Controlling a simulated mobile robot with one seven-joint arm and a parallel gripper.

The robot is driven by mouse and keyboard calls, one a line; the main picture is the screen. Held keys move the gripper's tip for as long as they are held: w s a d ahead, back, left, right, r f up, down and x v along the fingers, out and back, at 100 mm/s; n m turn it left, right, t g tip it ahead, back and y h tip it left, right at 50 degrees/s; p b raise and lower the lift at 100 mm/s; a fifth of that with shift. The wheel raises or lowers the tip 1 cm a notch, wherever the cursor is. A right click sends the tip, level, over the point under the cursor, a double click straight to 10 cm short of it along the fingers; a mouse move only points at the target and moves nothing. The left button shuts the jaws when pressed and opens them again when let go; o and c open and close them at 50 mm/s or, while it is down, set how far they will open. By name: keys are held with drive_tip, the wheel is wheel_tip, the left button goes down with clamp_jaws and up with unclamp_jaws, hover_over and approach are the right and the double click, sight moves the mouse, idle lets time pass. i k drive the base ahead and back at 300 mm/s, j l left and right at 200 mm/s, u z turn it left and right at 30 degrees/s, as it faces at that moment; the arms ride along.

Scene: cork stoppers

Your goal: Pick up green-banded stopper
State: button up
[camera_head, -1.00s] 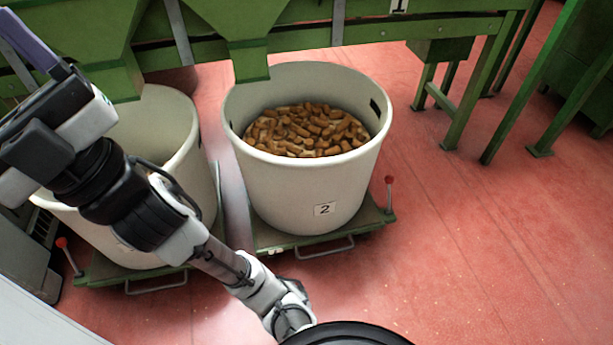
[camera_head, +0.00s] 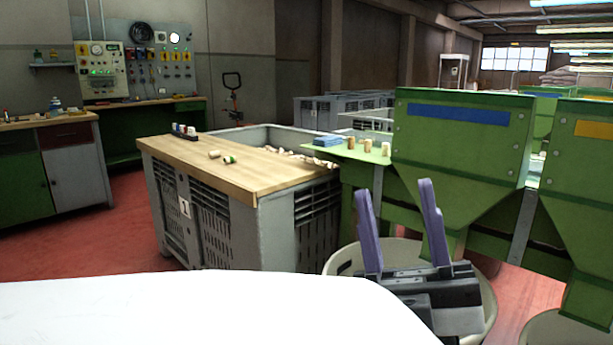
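A small cork stopper with a green band (camera_head: 229,159) lies on the wooden board (camera_head: 180,150) on top of the grey bin. A plain cork stopper (camera_head: 214,154) lies just left of it. My gripper (camera_head: 394,190) has two purple fingers spread apart and pointing up, with nothing visible between them. It is right of the wooden board and nearer to me, well apart from the stopper.
The grey slatted bin (camera_head: 228,228) marked 1 holds corks behind the board. A dark rack (camera_head: 185,133) of small items stands on the board. Upright corks (camera_head: 367,146) stand on a green ledge. A green hopper (camera_head: 460,140) is right. My white body surface fills the lower left.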

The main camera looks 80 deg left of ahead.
sight(229, 160)
drive_tip(key=u, duration=2.85)
